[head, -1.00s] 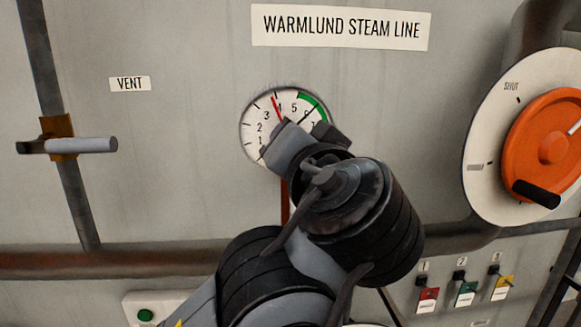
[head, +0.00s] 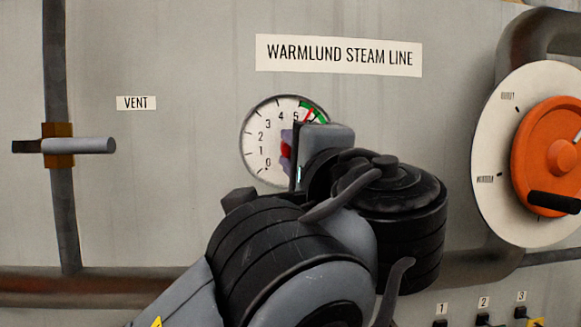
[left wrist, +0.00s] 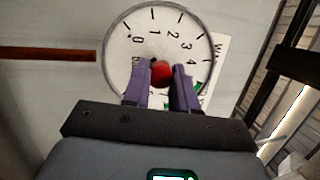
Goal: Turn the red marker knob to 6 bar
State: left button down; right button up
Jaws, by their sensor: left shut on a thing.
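The round white pressure gauge (head: 262,140) is on the grey panel under the steam line sign. My left gripper (head: 291,152) is shut on the red marker knob (head: 286,150) at its centre. The left wrist view shows the knob (left wrist: 161,73) between the purple fingers of the gripper (left wrist: 161,80). A red pointer (head: 308,114) shows just past the 5, beside the green band at the dial's upper right. My gripper and arm hide the dial's right and lower parts, so its exact reading cannot be told.
An orange handwheel (head: 545,150) with a black handle stands out at the right. A vent lever (head: 85,146) is at the left. A brown pipe (head: 95,288) crosses below. Numbered switches (head: 483,318) are at the lower right.

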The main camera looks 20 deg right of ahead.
pick_arm(q)
jog(key=shift+d+f+m+t+b, duration=0.15)
jog(key=shift+m+b, duration=0.15)
jog(key=shift+m, duration=0.25)
jog(key=shift+d+m+t+b, duration=0.15)
jog(key=shift+m+b, duration=0.1)
jog(key=shift+m, duration=0.3)
jog(key=shift+a, duration=0.1)
jog(key=shift+m, duration=0.3)
jog(key=c, duration=1.2)
grip_release()
jog(key=shift+c, duration=0.2)
jog(key=o, duration=0.3)
jog(key=shift+o, duration=0.2)
